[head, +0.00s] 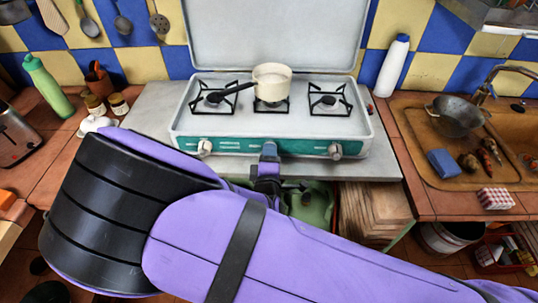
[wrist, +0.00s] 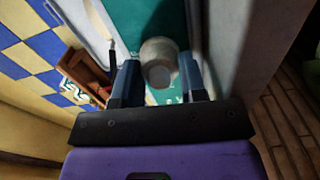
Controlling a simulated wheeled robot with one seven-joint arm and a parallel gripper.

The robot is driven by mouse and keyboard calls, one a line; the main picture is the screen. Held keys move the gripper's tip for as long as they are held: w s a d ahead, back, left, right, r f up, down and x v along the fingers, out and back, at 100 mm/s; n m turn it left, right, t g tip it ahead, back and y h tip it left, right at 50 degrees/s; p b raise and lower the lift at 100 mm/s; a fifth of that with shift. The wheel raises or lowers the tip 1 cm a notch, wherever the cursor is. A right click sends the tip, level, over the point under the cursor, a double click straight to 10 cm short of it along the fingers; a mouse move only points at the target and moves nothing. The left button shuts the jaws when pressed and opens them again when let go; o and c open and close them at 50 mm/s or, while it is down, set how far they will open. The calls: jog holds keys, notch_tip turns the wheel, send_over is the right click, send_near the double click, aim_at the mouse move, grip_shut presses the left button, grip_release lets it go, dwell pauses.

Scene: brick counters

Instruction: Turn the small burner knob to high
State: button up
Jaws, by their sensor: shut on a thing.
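The white camping-style stove (head: 183,118) stands on the counter with its lid raised. Its green front panel (head: 237,146) carries a pale knob at the left (head: 204,147) and another at the right (head: 336,151). My gripper (head: 268,152) is at the middle of this panel and hides that part in the head view. In the wrist view, a pale round knob (wrist: 159,52) sits between the two blue fingers of my gripper (wrist: 159,76), which are shut on it. No clear knob marking is visible, so I cannot tell its setting.
A cream pot (head: 272,80) with a dark handle sits on the middle burner. The left burner (head: 213,98) and right burner (head: 329,100) are bare. A white bottle (head: 393,66) stands right of the stove, near the sink (head: 412,142). My arm covers the foreground.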

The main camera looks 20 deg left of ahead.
jog(key=shift+s+f+n, duration=0.1)
jog(key=shift+n, duration=0.4)
jog(key=o, duration=0.9)
